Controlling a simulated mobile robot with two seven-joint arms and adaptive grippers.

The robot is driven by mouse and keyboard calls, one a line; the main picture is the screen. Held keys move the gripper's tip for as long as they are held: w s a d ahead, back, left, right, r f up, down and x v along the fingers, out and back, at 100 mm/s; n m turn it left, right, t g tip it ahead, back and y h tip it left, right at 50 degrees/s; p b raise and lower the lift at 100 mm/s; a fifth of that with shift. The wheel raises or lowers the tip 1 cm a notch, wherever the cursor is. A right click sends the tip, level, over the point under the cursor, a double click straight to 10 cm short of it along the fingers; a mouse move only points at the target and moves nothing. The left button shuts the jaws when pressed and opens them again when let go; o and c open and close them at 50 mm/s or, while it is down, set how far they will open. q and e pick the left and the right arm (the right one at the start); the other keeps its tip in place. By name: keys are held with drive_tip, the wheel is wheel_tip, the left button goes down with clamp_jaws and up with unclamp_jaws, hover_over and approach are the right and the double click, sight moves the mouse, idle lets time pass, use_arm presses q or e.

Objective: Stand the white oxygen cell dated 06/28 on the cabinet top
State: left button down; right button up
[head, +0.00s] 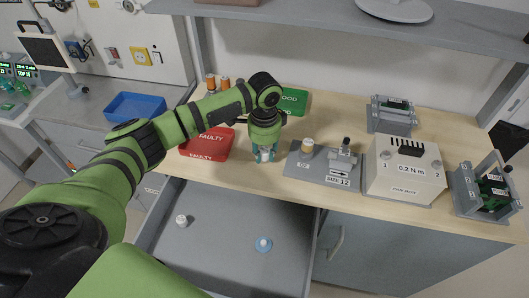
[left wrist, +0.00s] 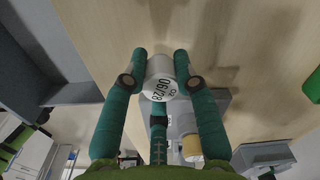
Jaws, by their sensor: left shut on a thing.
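My left gripper (head: 264,154) is over the front part of the wooden cabinet top (head: 243,172), shut on a white cell (head: 265,155). In the left wrist view the teal fingers of the gripper (left wrist: 160,84) hold the white oxygen cell (left wrist: 160,88) from both sides. Wood shows beyond the cell. I cannot tell whether the cell touches the top or is held just above it. My right gripper is in neither view.
A red FAULTY tray (head: 207,148) lies left, a green tray (head: 294,101) behind. A grey block (head: 325,173) with a tan-topped cell (head: 307,145) and a white 0.2 N m box (head: 404,179) stand right. The open drawer (head: 222,246) below holds a white piece (head: 181,221) and a blue-rimmed disc (head: 264,244).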

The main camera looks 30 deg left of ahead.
sight(265, 150)
use_arm(q)
drive_tip(key=shift+f, duration=0.8)
drive_tip(key=shift+f, duration=0.1)
drive_tip(key=c, duration=1)
unclamp_jaws()
wheel_tip(265, 150, up, 12)
drive_tip(key=shift+r+b, duration=0.15)
drive_tip(key=shift+b, duration=0.65)
